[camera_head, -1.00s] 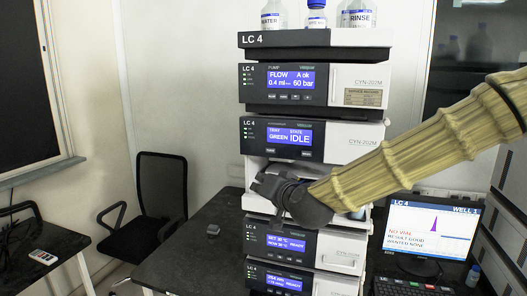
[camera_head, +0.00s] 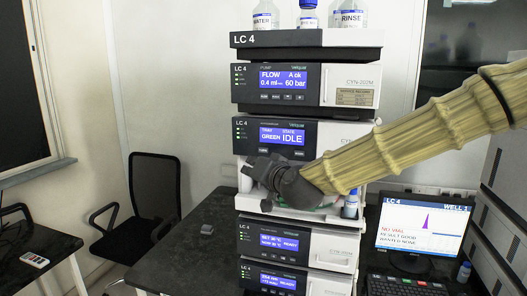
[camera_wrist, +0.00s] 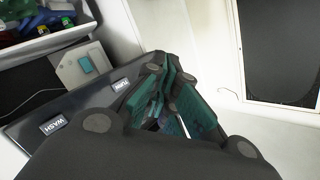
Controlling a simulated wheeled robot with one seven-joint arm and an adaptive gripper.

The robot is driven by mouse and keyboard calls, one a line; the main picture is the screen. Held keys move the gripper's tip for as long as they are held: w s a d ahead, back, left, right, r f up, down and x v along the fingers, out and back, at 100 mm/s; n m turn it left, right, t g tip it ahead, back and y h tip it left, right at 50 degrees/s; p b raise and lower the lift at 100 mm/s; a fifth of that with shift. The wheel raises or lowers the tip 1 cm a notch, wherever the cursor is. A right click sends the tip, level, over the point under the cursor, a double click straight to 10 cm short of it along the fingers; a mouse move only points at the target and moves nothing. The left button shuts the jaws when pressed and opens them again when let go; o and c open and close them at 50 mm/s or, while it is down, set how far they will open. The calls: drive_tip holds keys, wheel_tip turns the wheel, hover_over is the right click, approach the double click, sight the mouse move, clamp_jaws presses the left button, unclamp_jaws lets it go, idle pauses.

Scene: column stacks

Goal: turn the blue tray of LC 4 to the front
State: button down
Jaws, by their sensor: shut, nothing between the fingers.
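The LC 4 sampler module (camera_head: 340,133) sits below the pump module in the stack. Its screen (camera_head: 282,136) reads tray GREEN, state IDLE. Two small labelled buttons lie under the screen; in the wrist view they show as TURN (camera_wrist: 121,85) and WASH (camera_wrist: 57,127) on a dark panel. My gripper (camera_head: 247,167) is just below the screen's left end, in front of the bay opening. In the wrist view my gripper (camera_wrist: 162,66) has its teal-padded fingers together and empty, close beside the TURN label; contact cannot be told. The blue tray cannot be made out.
Bottles (camera_head: 308,14) stand on top of the stack. A small blue-capped bottle (camera_head: 350,204) stands at the bay's right. The monitor (camera_head: 420,228) at right reads NO VIAL. The black bench (camera_head: 185,245) left of the stack is mostly clear; a chair (camera_head: 155,190) stands behind.

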drive_tip(key=w+d, duration=0.2)
drive_tip(key=w, duration=0.4)
drive_tip(key=shift+w, duration=0.15)
drive_tip(key=shift+w+d, duration=0.25)
drive_tip(key=shift+w, duration=0.55)
idle(2.3)
drive_tip(key=shift+s, duration=0.15)
drive_tip(key=shift+s+a+b, duration=0.25)
drive_tip(key=shift+s+b, duration=0.1)
drive_tip(key=shift+s, duration=0.3)
drive_tip(key=shift+s, duration=0.1)
drive_tip(key=shift+s+a+b, duration=0.1)
drive_tip(key=shift+s+a, duration=0.15)
drive_tip(key=shift+s, duration=0.5)
drive_tip(key=shift+s+a+b, duration=0.15)
drive_tip(key=shift+s+a, duration=0.1)
drive_tip(key=shift+s, duration=0.55)
drive_tip(key=shift+s+a+b, duration=0.1)
drive_tip(key=shift+s+a, duration=0.15)
drive_tip(key=shift+s, duration=0.5)
